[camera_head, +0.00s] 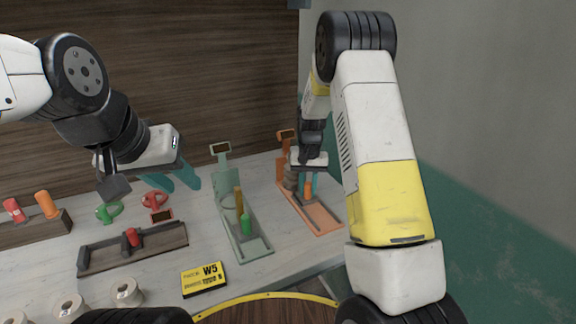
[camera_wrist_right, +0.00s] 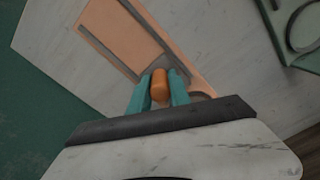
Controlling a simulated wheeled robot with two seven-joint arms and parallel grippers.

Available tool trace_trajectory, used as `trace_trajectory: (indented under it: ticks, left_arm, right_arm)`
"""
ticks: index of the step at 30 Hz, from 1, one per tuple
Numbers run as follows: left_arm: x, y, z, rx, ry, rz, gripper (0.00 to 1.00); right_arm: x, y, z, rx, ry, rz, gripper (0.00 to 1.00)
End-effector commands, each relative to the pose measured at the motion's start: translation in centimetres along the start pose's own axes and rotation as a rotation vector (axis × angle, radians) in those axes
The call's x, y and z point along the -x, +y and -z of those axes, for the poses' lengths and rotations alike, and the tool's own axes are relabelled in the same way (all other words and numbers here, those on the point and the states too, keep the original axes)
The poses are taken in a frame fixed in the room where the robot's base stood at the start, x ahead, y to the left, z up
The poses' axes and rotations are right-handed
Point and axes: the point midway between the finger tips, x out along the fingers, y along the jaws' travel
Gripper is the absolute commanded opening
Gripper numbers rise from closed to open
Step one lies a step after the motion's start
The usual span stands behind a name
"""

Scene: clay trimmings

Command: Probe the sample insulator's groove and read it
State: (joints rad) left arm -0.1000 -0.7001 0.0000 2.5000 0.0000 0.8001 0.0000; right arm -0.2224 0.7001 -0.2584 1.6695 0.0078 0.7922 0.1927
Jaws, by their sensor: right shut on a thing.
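My right gripper (camera_head: 308,184) is shut on an orange handle (camera_wrist_right: 160,86), which stands between its teal fingers in the right wrist view. The handle is over the orange gauge stand (camera_head: 318,218), which has a small display (camera_head: 286,136) at its back. A grey-brown ribbed piece (camera_head: 291,178) stands beside the gripper on this stand; I cannot tell if it is the sample insulator, and no groove or reading is legible. My left gripper (camera_head: 175,181) hangs above the bench with its teal fingers apart and nothing between them.
A green gauge stand (camera_head: 258,247) with a brass-coloured rod (camera_head: 239,201) and green handle (camera_head: 245,224) is left of the orange one. A dark tray (camera_head: 100,258) holds a red handle (camera_head: 132,237). A yellow W5 sign (camera_head: 204,279) and white rolls (camera_head: 125,292) are near the front.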

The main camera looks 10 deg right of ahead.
Motion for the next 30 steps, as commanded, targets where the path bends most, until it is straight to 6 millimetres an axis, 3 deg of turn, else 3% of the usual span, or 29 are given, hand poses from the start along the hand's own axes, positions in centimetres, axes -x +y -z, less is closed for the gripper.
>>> trace_trajectory:
  ticks: [30]
  left_arm:
    - [0.00,0.00,0.00,0.000,0.000,0.000,0.36]
  right_arm:
    - [0.04,-0.33,0.65,0.001,0.002,0.000,0.00]
